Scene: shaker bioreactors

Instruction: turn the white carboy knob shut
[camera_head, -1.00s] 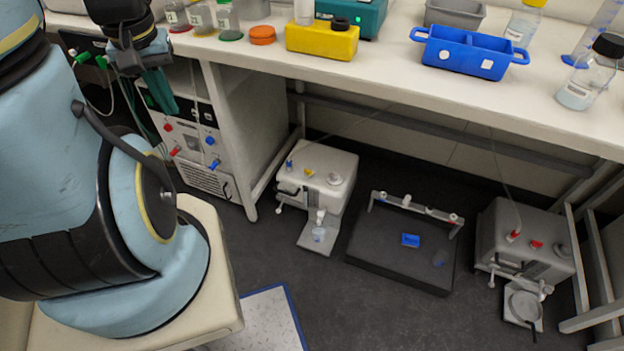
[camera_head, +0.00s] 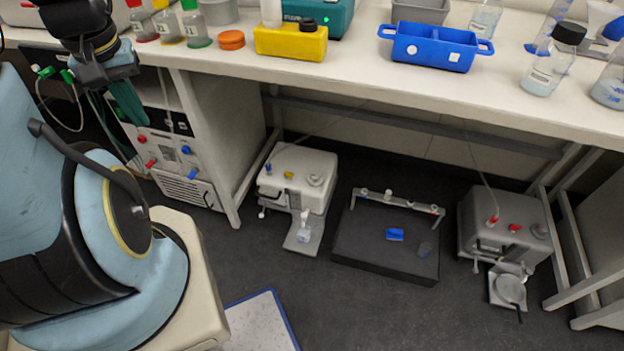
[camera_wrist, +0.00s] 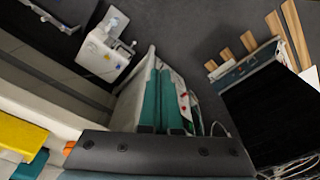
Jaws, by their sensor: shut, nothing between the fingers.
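The white carboy (camera_head: 310,165) stands on the floor under the bench, with blue and yellow pieces and a round grey cap on top. A small white tap (camera_head: 304,217) shows on its front above a low tray (camera_head: 298,243). A small lever sticks out at its lower left. The knob's exact setting is too small to tell. The carboy also shows at upper left in the wrist view (camera_wrist: 102,55). My gripper (camera_head: 131,112) has teal fingers, shut and empty, pointing down in front of the bench cabinet, well left of the carboy and apart from it.
A grey carboy (camera_head: 480,215) stands at right and a dark low platform (camera_head: 370,245) lies between the two. The bench (camera_head: 350,85) overhangs them, holding a blue tray (camera_head: 400,52) and bottles. A cabinet with red and blue taps (camera_head: 165,150) is near my gripper.

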